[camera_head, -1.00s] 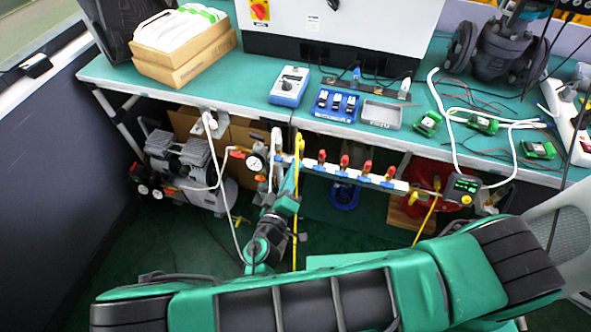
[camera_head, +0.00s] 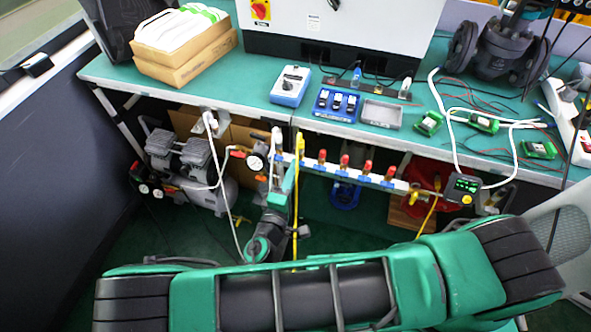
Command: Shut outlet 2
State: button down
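A white manifold bar (camera_head: 355,176) runs under the bench front edge, with several red-handled outlet valves in a row and blue fittings below them. The leftmost red handle (camera_head: 322,155) is near the left end, and the second red handle (camera_head: 344,160) is just right of it. I cannot read any outlet numbers or tell the handles' exact angles. My gripper (camera_head: 290,176) is at the end of my green arm, left of the leftmost red handle, close to the manifold's left end. Its fingers are too small and hidden to tell open from shut.
A pressure gauge (camera_head: 254,162) and a compressor (camera_head: 190,165) are to the left under the bench. A yellow hose (camera_head: 296,225) hangs near my gripper. A small display unit (camera_head: 464,187) is at the manifold's right end. The bench edge (camera_head: 230,113) overhangs them.

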jog(key=shift+a+f, duration=0.1)
jog(key=shift+a, duration=0.1)
jog(key=c, duration=1.9)
grip_release()
jog(key=shift+o, duration=0.2)
jog(key=shift+d, duration=0.1)
jog(key=v, duration=1)
jog(key=shift+s, duration=0.35)
